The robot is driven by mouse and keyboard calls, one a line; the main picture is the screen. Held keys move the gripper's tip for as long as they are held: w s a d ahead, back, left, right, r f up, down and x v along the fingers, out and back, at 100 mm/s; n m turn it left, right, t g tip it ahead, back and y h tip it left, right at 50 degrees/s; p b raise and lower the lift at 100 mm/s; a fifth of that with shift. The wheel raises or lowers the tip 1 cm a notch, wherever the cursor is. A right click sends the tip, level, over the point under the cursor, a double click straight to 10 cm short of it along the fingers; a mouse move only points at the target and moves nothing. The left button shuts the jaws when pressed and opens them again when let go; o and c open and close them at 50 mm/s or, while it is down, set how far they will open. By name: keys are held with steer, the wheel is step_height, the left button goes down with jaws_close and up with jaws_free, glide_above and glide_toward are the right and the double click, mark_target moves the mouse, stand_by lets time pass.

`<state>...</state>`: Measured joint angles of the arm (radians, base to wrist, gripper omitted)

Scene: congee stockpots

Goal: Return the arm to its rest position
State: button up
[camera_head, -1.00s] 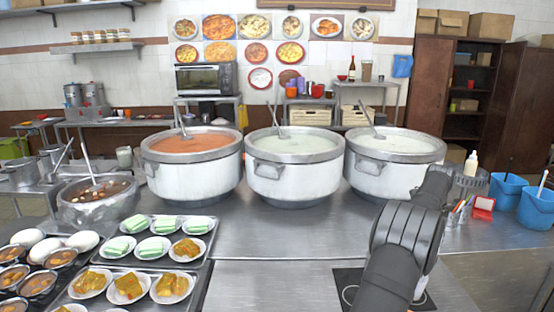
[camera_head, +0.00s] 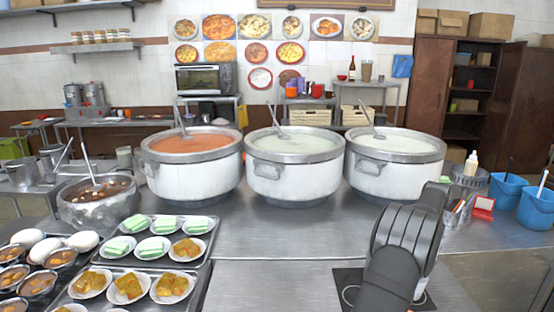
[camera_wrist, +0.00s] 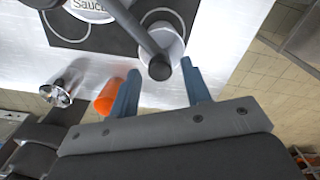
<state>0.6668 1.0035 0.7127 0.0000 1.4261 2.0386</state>
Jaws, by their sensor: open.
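My arm (camera_head: 405,245) stands at the right front in the head view, over the steel counter; it hides its own gripper there. In the wrist view my gripper (camera_wrist: 159,68) shows two blue fingers spread apart, with nothing held between them. A dark rod (camera_wrist: 140,32) with a rounded end lies in front of the fingertips, across a white round vessel (camera_wrist: 165,22). I cannot tell how far the rod is from the fingers.
Three large stockpots, with orange (camera_head: 192,165), pale (camera_head: 294,165) and white (camera_head: 394,165) contents, stand behind the arm. Trays of small dishes (camera_head: 210,262) fill the left front. Blue buckets (camera_head: 507,190) stand at right. An orange cylinder (camera_wrist: 106,97) and a shiny cup (camera_wrist: 58,93) are near the left finger.

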steer(key=shift+f, duration=0.3)
steer(key=shift+s+a, duration=0.25)
